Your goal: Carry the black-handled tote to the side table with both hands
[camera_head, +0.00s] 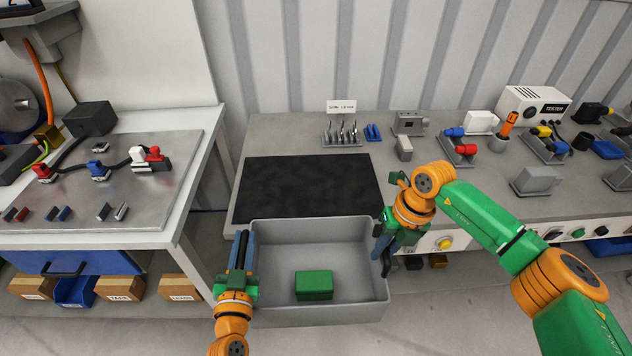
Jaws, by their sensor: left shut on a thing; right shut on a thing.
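The tote (345,312) is a grey open bin in the lower middle of the head view, in front of the workbench's front edge. A green box (314,285) lies on its floor. My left gripper (240,262) is shut on the tote's left side, where its handle sits. My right gripper (385,243) is shut on the tote's right side. The fingers largely hide the handles, with only dark bits showing. The tote looks about level. A white-edged table (120,240) with a metal top stands at the left; I cannot tell whether it is the side table.
The grey workbench (280,132) spans the back, with a bare black mat (310,185) behind the tote. Connectors, a white tester (535,103) and fixtures crowd its right side. The left table carries a plate (150,200) with connectors. Cardboard boxes (120,287) sit beneath it.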

